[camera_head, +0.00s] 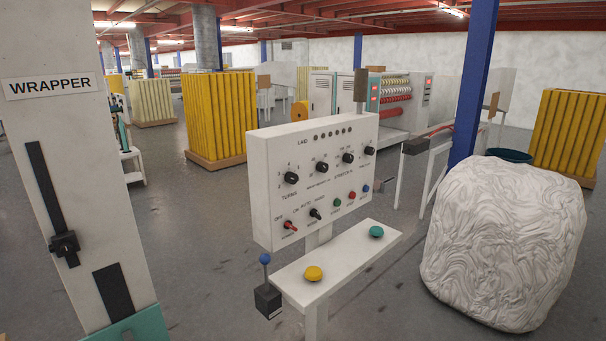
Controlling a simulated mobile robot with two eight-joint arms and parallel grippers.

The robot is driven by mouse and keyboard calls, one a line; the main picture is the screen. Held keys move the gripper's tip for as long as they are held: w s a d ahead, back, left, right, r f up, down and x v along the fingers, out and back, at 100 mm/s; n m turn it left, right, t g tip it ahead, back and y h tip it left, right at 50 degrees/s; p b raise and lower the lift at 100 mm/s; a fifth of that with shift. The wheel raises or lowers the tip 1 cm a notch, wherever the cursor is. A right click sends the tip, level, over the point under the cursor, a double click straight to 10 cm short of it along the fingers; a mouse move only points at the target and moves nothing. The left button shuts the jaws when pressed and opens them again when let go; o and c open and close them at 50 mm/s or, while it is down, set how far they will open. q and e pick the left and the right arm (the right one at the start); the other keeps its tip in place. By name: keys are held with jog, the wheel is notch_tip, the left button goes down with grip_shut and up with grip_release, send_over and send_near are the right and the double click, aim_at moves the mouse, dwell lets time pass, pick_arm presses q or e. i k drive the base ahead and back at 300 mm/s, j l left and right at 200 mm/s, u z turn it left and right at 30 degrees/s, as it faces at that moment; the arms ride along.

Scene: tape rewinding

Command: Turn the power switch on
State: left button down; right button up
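A white control panel (313,178) stands in the middle of the camera_head view. A small red-handled switch (290,226) is at its lower left, beside a label that reads OFF. Its handle slants down to the right; I cannot tell its setting for sure. A black switch (315,214) sits just right of it. Black knobs line the row above, and green, red and blue buttons are at the lower right. Neither of my grippers shows in this view.
A white shelf (337,268) with a yellow button (313,273) and a teal button (376,232) juts out below the panel. A blue-knobbed lever (265,260) is left of it. A column marked WRAPPER (80,190) stands left, and a large white wrapped bale (503,245) right.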

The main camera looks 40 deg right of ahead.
aim_at(288, 225)
jog(key=z, duration=1.5)
